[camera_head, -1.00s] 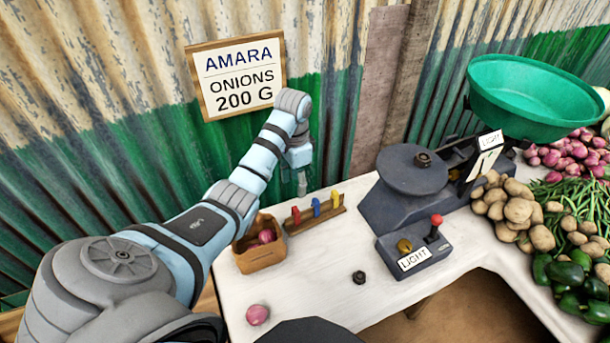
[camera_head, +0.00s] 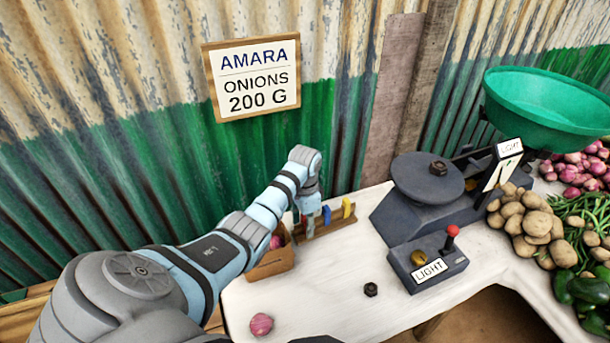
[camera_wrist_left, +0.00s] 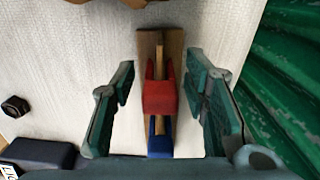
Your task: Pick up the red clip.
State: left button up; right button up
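The red clip (camera_wrist_left: 160,97) sits on a narrow wooden rack (camera_wrist_left: 148,47) in the left wrist view, with the blue clip (camera_wrist_left: 160,143) beside it. My left gripper (camera_wrist_left: 161,80) is open, with one finger on each side of the red clip and a gap on both sides. In the head view the left gripper (camera_head: 308,222) is low at the left end of the rack (camera_head: 334,230) and hides the red clip. The blue clip (camera_head: 326,215) and the yellow clip (camera_head: 347,207) show to its right. My right gripper is not in view.
A wooden box (camera_head: 270,266) with onions stands just left of the rack. A loose onion (camera_head: 261,324) and a dark nut (camera_head: 371,289) lie on the white table (camera_head: 320,295). A dark scale (camera_head: 402,215) stands right, the corrugated wall (camera_head: 160,165) close behind.

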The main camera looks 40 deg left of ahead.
pick_arm(q)
jog(key=c, duration=0.6)
